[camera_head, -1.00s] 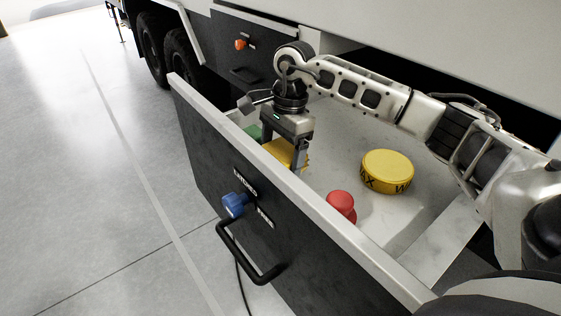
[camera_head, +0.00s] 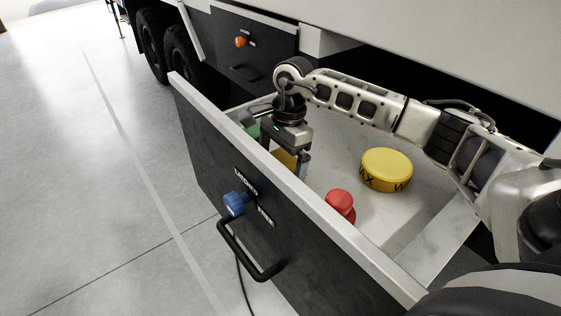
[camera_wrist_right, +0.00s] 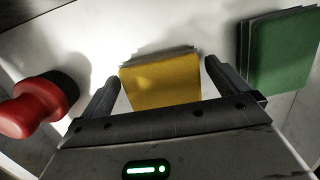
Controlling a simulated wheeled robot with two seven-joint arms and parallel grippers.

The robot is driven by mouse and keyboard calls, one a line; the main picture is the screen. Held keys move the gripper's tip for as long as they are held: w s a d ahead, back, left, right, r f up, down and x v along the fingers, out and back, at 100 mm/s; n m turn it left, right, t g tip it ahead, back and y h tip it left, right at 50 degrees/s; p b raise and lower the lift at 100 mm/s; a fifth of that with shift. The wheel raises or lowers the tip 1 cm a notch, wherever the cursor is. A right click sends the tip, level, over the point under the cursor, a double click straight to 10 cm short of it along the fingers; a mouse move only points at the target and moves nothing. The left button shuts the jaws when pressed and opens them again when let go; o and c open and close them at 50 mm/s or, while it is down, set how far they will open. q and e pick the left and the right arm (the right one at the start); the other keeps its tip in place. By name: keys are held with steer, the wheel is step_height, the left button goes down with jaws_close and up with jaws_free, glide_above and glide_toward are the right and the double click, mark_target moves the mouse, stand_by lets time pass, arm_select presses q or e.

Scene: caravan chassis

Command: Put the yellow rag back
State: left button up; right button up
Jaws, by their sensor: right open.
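The yellow rag (camera_head: 284,159) is a folded, layered square in the open drawer, just behind its front panel. In the right wrist view the yellow rag (camera_wrist_right: 162,82) sits between the two fingers, with gaps at both sides. My right gripper (camera_head: 286,150) points down over the rag and is open around it. In the wrist view the open right gripper (camera_wrist_right: 161,76) shows both dark fingers. The drawer front hides the rag's lower part in the head view. My left gripper is not in view.
A green folded rag (camera_wrist_right: 277,52) lies beside the yellow one. A red knob-shaped object (camera_head: 340,203) and a round yellow tape roll (camera_head: 387,170) stand in the drawer (camera_head: 345,232). A shut drawer with an orange knob (camera_head: 240,42) is behind. Floor at left is clear.

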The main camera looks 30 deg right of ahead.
mark_target(287, 158)
step_height(287, 158, up, 12)
steer(key=d+b, duration=0.1)
steer(key=shift+d+f, duration=0.2)
steer(key=shift+d, duration=0.2)
stand_by(0.3)
